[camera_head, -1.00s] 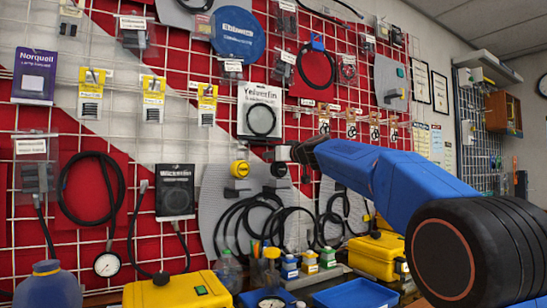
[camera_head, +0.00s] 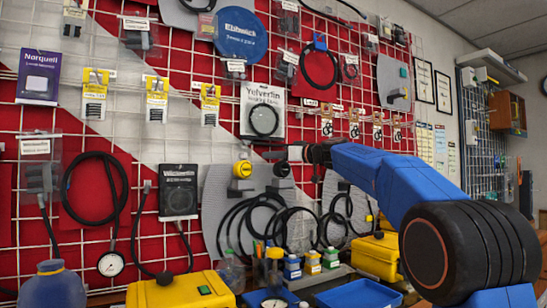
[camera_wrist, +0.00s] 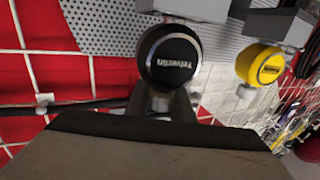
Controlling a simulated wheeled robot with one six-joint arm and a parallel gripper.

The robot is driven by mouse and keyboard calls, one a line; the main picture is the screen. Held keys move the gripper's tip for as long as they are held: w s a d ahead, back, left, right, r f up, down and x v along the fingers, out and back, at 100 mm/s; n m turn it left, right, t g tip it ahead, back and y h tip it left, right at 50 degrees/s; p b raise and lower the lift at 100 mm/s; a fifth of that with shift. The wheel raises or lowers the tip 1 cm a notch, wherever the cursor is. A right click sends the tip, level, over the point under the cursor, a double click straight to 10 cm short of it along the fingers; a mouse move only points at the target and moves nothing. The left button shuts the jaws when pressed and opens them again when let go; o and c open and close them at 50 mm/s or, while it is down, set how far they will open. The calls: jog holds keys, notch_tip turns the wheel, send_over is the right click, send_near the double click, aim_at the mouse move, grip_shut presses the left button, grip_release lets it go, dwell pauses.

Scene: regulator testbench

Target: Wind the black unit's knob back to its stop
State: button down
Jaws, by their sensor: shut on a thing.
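The black unit's round knob (camera_wrist: 170,58), lettered "Yelverlin", faces the camera in the upper middle of the wrist view. My gripper (camera_wrist: 162,100) reaches it from below in that view and is shut on it; the contact itself is largely hidden behind the knob. In the head view my gripper (camera_head: 291,154) is at the wall panel, at the end of my blue arm. The black knob is small and dark there, hard to separate from the gripper. The unit's grey body (camera_head: 283,184) shows just below it. The knob's turn angle cannot be told.
A yellow knob (camera_wrist: 260,64) on a similar unit sits close to the right in the wrist view; it also shows left of my gripper in the head view (camera_head: 242,168). Black hoses (camera_head: 250,220) hang below. Yellow cases (camera_head: 180,291) and a blue tray (camera_head: 358,295) stand on the bench.

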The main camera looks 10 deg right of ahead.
jog(key=c, duration=1.5)
grip_release()
jog(key=v, duration=1.7)
jog(key=shift+s+d, duration=0.15)
jog(key=shift+s, duration=0.05)
